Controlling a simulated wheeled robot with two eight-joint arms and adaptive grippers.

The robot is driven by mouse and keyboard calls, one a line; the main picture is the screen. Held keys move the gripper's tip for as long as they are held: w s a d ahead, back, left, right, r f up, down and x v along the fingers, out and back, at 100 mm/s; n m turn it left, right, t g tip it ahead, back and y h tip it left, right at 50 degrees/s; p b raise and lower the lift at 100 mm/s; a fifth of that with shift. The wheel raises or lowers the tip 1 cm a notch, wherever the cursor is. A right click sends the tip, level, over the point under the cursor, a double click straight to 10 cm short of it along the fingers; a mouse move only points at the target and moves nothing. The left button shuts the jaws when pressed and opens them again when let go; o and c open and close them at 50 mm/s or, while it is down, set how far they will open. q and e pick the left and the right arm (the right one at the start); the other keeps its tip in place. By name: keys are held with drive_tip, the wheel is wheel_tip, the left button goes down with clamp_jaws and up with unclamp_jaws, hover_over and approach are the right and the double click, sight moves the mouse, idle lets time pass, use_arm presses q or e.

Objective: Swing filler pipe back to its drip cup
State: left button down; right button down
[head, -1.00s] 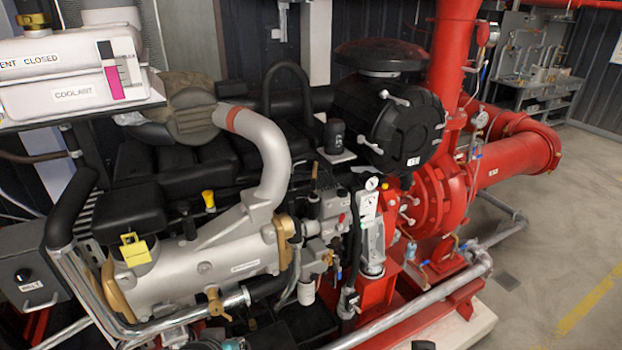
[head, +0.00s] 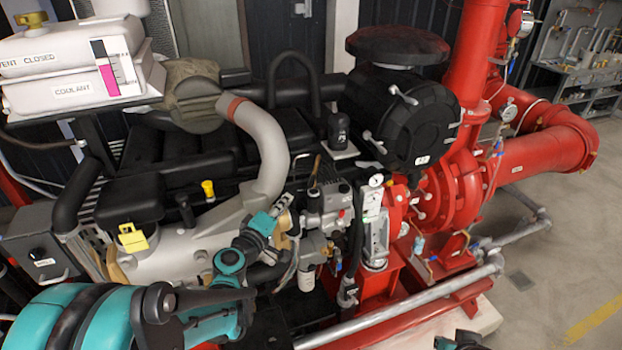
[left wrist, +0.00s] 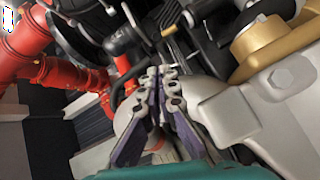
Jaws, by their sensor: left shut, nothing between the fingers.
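My left gripper (head: 284,204) reaches in from the left over the silver engine housing, just right of the big grey elbow pipe (head: 268,150). Its fingers are shut with nothing between them. In the left wrist view, the closed fingertips (left wrist: 160,76) point at the engine parts, with a black cylinder beyond. A thin upright brownish rod (head: 314,172) stands right of the gripper in the head view. I cannot tell whether it is the filler pipe. I cannot pick out the drip cup with certainty. A small teal and dark part at the bottom edge may be my right arm; its fingers are not clear.
The red pump (head: 468,190) and its thick red pipe stand at the right. A black air filter (head: 408,115) sits above. A white coolant tank (head: 80,75) is at upper left. A long grey pipe (head: 400,305) crosses low in front. Open floor lies at right.

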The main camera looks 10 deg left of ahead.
use_arm(q)
drive_tip(key=shift+w, duration=0.15)
drive_tip(key=w+d+b, duration=0.1)
drive_tip(key=w, duration=0.8)
drive_tip(key=shift+w+d+f, duration=0.25)
drive_tip(key=shift+w+f, duration=0.1)
drive_tip(key=shift+f, duration=0.05)
use_arm(e)
drive_tip(key=shift+f, duration=0.6)
